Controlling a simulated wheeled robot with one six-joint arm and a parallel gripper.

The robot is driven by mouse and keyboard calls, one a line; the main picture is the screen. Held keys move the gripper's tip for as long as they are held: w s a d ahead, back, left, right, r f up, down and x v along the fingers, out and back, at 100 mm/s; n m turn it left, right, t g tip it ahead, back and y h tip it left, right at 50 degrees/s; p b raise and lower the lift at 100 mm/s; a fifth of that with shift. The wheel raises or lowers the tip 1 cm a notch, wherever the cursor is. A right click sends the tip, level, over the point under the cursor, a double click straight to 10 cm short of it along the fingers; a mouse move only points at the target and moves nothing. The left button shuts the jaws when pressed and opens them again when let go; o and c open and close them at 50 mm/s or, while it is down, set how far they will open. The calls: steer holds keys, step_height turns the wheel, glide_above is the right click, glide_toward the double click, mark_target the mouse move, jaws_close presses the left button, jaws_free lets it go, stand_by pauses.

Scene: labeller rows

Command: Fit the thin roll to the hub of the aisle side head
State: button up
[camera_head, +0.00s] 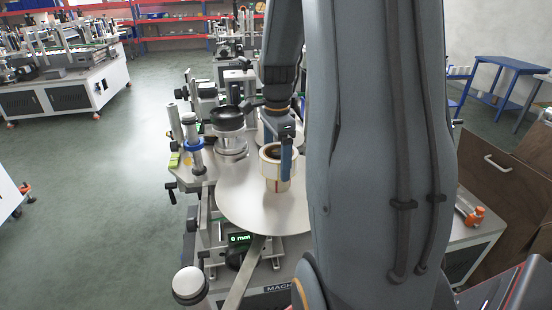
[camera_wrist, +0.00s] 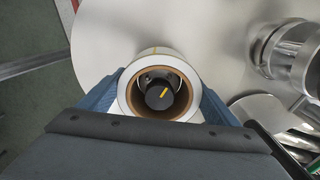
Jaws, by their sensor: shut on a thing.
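The thin roll (camera_head: 269,168), white with a brown core, is upright over the round metal plate (camera_head: 237,203) of the near head. My gripper (camera_head: 286,162) is shut on it, one blue finger on each side. In the wrist view the roll (camera_wrist: 160,57) is seen from above between the fingers. Through its core shows the hub, with a black knob (camera_wrist: 158,96) bearing a yellow mark, roughly central in the opening. The bare plate (camera_wrist: 120,32) lies around and below. How far the roll is down on the hub I cannot tell.
A black-topped metal cylinder (camera_head: 229,120) and a post with a blue ring (camera_head: 192,144) stand left of the plate. A white-capped post (camera_head: 189,285) is in front. Brown panels (camera_head: 500,185) lean at right. Green floor at left is open.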

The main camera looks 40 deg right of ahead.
steer(key=shift+f+b, duration=1.4)
steer(key=shift+f, duration=1.55)
steer(key=o, duration=1.1)
steer(key=shift+r, duration=0.1)
step_height(320, 180, up, 8)
steer(key=shift+f+b, duration=0.2)
steer(key=shift+b, duration=0.65)
steer(key=shift+r, duration=0.1)
